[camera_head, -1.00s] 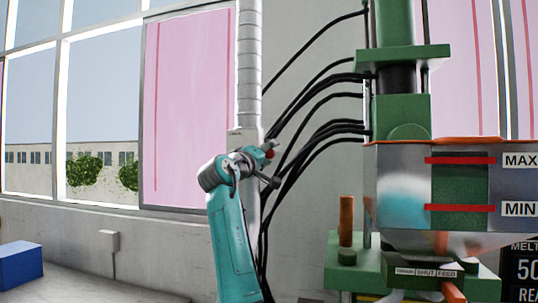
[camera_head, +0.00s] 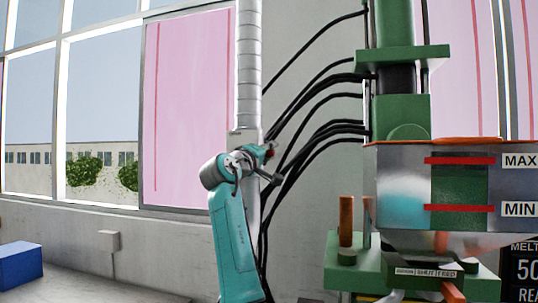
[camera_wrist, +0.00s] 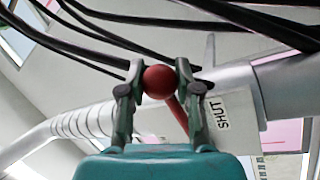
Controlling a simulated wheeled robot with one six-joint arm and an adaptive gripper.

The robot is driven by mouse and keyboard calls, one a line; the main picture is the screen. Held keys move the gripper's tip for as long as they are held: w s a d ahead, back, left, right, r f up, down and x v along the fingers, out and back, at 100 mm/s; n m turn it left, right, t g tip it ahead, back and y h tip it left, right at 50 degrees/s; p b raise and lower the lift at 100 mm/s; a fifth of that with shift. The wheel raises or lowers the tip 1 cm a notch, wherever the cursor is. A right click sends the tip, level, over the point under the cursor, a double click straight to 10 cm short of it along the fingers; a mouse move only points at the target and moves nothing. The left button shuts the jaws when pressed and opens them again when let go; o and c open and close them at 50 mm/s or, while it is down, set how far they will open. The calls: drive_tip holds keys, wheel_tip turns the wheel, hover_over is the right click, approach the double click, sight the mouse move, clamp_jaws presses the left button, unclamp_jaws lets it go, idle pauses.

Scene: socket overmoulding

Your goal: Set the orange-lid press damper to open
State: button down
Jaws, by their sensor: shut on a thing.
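In the wrist view, my gripper (camera_wrist: 160,85) is shut on the red ball knob (camera_wrist: 159,82) of the damper lever, one finger on each side. The red lever rod (camera_wrist: 179,117) slants down and right from the knob behind the right finger. A white label reading SHUT (camera_wrist: 223,112) is on the grey duct by the lever. In the head view, my gripper (camera_head: 269,152) is beside the tall silver duct (camera_head: 248,85), with only a little red showing. The orange-lid press (camera_head: 402,120) stands to the right, its orange lid (camera_head: 440,140) on the hopper.
Several black hoses (camera_head: 318,90) run between the duct area and the press, close to my gripper. The press's hopper (camera_head: 405,190) has MAX and MIN marks. A blue box (camera_head: 20,265) is at the far left. The space left of my arm is clear.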

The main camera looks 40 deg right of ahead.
drive_tip(key=r+n, duration=0.1)
drive_tip(key=r+n+t, duration=0.1)
drive_tip(key=n, duration=0.1)
drive_tip(key=r+n+t, duration=0.1)
drive_tip(key=r+n, duration=0.1)
drive_tip(key=shift+w+a, duration=0.3)
drive_tip(key=shift+w, duration=0.1)
drive_tip(key=shift+w+a+r+n+t+y, duration=0.2)
drive_tip(key=shift+r+n+t, duration=0.15)
drive_tip(key=shift+n, duration=0.4)
drive_tip(key=shift+w+a+r+n+t+y, duration=0.15)
drive_tip(key=shift+w+r+n+t, duration=0.1)
drive_tip(key=shift+r+n, duration=0.35)
drive_tip(key=shift+w+a+r+n+t+y, duration=0.15)
drive_tip(key=shift+r+n+t, duration=0.15)
drive_tip(key=shift+n, duration=0.55)
drive_tip(key=c, duration=0.8)
unclamp_jaws()
drive_tip(key=v, duration=1.2)
drive_tip(key=shift+w+f, duration=0.1)
drive_tip(key=shift+f, duration=0.05)
